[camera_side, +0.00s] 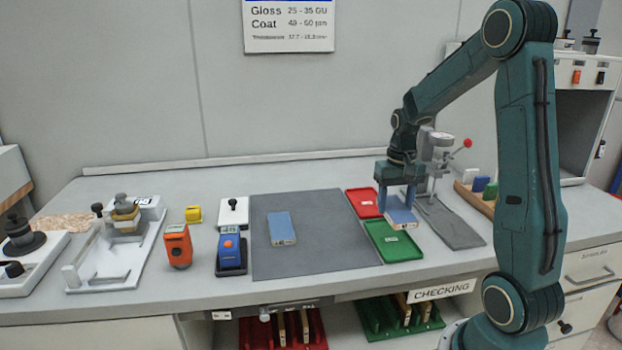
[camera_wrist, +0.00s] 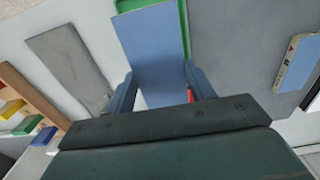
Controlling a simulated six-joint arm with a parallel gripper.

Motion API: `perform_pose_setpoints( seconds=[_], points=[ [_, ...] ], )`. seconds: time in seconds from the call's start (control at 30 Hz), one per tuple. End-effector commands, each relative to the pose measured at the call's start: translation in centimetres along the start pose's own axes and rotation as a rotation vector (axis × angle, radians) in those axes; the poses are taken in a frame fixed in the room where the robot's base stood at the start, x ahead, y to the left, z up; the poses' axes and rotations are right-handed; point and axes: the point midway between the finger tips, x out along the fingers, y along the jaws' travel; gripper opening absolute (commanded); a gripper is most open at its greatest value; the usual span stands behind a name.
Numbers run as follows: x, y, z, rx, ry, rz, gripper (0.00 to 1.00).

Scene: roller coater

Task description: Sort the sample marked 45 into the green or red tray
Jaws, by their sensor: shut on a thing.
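My gripper (camera_side: 397,203) is shut on a blue-topped sample block (camera_side: 401,217) with a pale front edge. In the wrist view the held block (camera_wrist: 152,48) lies between the two blue fingers, its broad blue face showing. It is beside the back right of the green tray (camera_side: 412,252), overlapping its edge in the wrist view (camera_wrist: 128,5); I cannot tell its exact height. The red tray (camera_side: 360,197) is behind and left of the green one. A second blue sample (camera_side: 281,226) lies on the grey mat (camera_side: 325,245). No number 45 is readable on either sample.
A gauge stand (camera_side: 438,150) with a red-knobbed lever is close behind my gripper. A wooden rack (camera_side: 468,195) with coloured blocks is at right. Orange (camera_side: 177,246) and blue (camera_side: 229,248) handheld meters stand left of the mat. A wall sign (camera_side: 289,24) lists gloss and coat ranges.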

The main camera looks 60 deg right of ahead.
Motion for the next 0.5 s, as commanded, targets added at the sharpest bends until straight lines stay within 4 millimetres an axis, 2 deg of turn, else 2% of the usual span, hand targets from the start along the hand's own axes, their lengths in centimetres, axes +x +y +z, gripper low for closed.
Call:
perform_pose_setpoints(
  seconds=[0.5],
  points=[
    [3.1, 0.0, 0.0, -0.001, -0.003, 0.0, 0.3]
  ],
)
